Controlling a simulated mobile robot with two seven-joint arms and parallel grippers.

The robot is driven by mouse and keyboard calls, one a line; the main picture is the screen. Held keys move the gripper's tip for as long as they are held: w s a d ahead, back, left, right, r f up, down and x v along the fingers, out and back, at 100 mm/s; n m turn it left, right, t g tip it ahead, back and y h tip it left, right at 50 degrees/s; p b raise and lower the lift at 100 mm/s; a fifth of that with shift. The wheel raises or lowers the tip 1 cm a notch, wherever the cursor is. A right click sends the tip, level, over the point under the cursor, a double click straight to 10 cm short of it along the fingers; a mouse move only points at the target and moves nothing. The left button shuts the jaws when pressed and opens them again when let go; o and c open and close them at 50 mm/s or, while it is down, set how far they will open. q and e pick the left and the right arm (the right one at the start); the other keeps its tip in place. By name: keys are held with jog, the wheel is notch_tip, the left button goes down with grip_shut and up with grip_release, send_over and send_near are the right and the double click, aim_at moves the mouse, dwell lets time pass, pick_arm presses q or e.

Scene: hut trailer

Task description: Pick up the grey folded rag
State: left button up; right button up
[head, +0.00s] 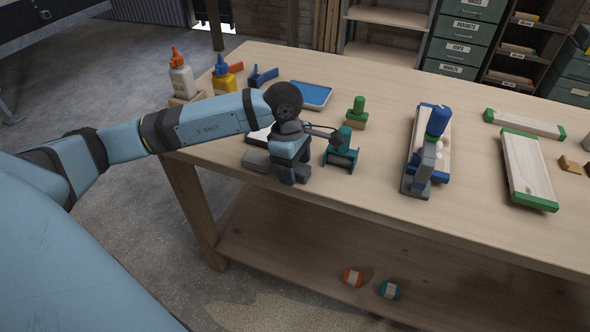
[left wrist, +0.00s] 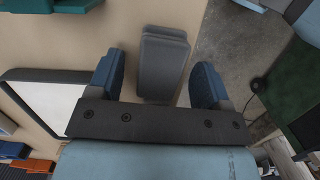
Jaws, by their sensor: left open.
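The grey folded rag (left wrist: 162,64) lies on the tabletop close to the table edge in the left wrist view. It sits between the two blue fingers of my left gripper (left wrist: 160,82), with a gap on each side. In the head view the rag (head: 256,160) shows at the table's near edge, just left of my left gripper (head: 290,172), which partly blocks the view there. The gripper is open and empty. Whether the fingertips are down at the rag's height I cannot tell. My right gripper is in neither view.
A white tray with a dark rim (left wrist: 45,98) lies beside the left gripper. A teal tool (head: 341,155) stands close to its right. Glue bottles (head: 181,76), a blue tray (head: 311,95), a clamp (head: 423,160) and green-ended boards (head: 528,170) are on the workbench (head: 385,200).

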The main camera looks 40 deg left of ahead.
pick_arm(q)
jog(key=shift+f, duration=0.25)
jog(key=shift+c, duration=0.2)
jog(key=c, duration=1)
jog(key=shift+o, duration=0.2)
jog(key=shift+r, duration=0.2)
notch_tip(320, 180, up, 20)
jog(key=p, duration=0.1)
jog(key=shift+f, duration=0.15)
jog(key=shift+o, duration=0.8)
jog(key=shift+c, duration=0.4)
